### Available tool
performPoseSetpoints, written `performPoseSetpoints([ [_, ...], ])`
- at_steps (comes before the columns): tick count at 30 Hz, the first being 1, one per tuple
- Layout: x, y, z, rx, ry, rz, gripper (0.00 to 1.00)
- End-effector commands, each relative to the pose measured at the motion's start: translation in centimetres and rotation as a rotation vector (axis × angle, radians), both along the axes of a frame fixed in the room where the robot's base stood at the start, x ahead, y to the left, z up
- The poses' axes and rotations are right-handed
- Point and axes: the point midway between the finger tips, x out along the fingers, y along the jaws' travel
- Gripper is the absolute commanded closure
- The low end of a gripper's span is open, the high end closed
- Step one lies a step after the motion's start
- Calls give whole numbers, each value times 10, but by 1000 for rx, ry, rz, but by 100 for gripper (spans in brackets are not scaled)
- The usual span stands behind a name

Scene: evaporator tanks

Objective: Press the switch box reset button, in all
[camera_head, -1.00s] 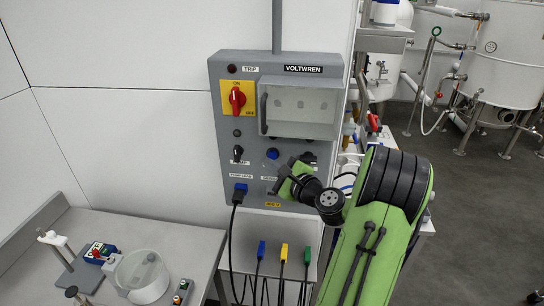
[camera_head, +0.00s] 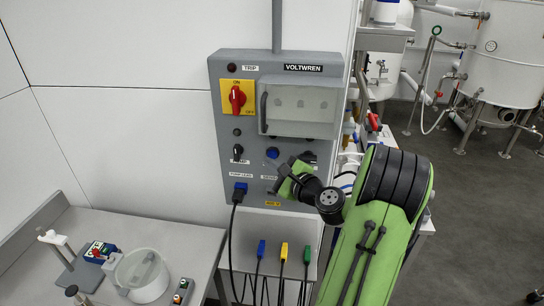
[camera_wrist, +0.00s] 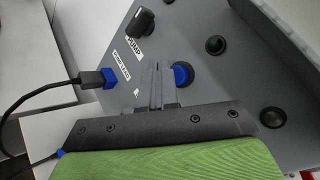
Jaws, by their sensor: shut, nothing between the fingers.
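The grey switch box (camera_head: 215,120), marked VOLTWREN, is on the white wall. A blue round button (camera_head: 272,153) is on its lower front; it also shows in the wrist view (camera_wrist: 182,75), just right of my fingertips. Its label cannot be read. My gripper (camera_head: 279,178) is shut and empty, in front of the lower part of the box, below and slightly right of the blue button. In the wrist view my closed fingers (camera_wrist: 161,84) are close beside the button; I cannot tell whether they touch. My gripper hides part of the lower panel.
The box carries a red rotary switch (camera_head: 238,97), a clear cover with a handle (camera_head: 300,105), a black knob (camera_head: 238,152) and a plugged blue lead (camera_head: 240,190). Coloured leads (camera_head: 284,250) hang below. A bench (camera_head: 190,240) stands left; tanks (camera_head: 500,60) stand back right.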

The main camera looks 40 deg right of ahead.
Motion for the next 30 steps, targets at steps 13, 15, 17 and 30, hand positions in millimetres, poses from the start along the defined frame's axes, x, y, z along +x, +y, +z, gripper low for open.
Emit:
performPoseSetpoints([
  [13, 0, 0, 0, 0, 0, 0, 100],
  [15, 0, 0, 0, 0, 0, 0, 100],
  [17, 0, 0, 0, 0, 0, 0, 100],
  [30, 5, -7, 0, 0, 0, 0, 100],
])
